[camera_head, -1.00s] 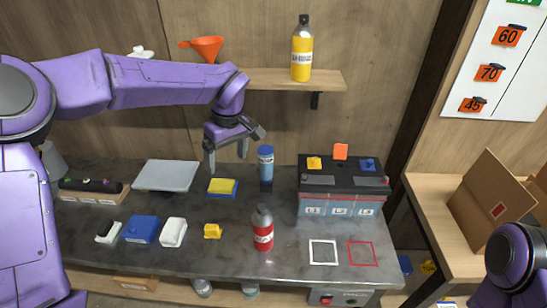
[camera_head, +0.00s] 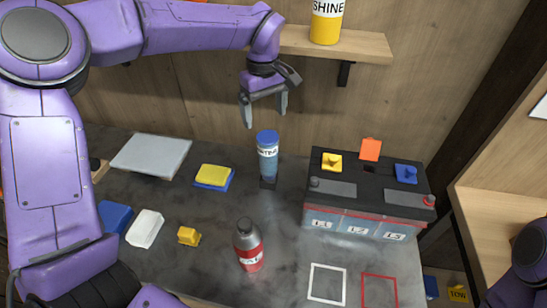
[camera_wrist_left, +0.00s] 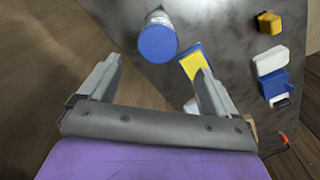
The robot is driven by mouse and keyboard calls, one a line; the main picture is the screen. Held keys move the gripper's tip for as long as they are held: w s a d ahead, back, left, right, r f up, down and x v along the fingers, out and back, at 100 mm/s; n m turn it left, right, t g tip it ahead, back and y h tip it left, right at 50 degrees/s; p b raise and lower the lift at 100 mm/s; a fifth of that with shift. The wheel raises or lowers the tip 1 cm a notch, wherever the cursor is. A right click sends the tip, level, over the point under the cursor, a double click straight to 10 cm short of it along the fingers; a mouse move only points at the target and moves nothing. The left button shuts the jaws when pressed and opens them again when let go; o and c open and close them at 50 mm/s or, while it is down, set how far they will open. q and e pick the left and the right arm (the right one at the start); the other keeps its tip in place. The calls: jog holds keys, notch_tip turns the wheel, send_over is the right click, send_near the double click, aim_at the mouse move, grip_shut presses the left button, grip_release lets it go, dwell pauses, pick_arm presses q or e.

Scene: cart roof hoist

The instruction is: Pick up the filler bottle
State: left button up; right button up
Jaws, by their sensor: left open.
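A clear blue bottle with a blue cap (camera_head: 267,160), which looks like the filler bottle, stands upright on a small dark base on the grey bench. My left gripper (camera_head: 265,117) is open and empty above this bottle, apart from it. In the left wrist view the blue cap (camera_wrist_left: 158,43) shows just beyond the gap between the left fingertips (camera_wrist_left: 158,68). A red and grey bottle (camera_head: 248,246) stands nearer the front of the bench. My right gripper is not in view.
A black and grey battery (camera_head: 372,190) with yellow, orange and blue pieces on top stands right of the bottle. A yellow-and-blue sponge (camera_head: 213,177) and a pale flat panel (camera_head: 150,156) lie left. A wooden shelf (camera_head: 365,46) holding a yellow bottle (camera_head: 326,22) juts out above.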

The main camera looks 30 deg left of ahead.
aim_at(268, 136)
pick_arm(q)
jog(key=f, duration=0.5)
jog(key=shift+w+d+f, duration=0.15)
jog(key=shift+w, duration=0.05)
jog(key=f, duration=0.1)
jog(key=f+p, duration=0.1)
jog(key=f, duration=0.3)
jog(key=shift+s+d, duration=0.25)
jog(key=shift+d, duration=0.05)
jog(key=shift+w+f, duration=0.1)
jog(key=shift+f, duration=0.3)
jog(key=shift+r, duration=0.1)
jog(key=c, duration=1.4)
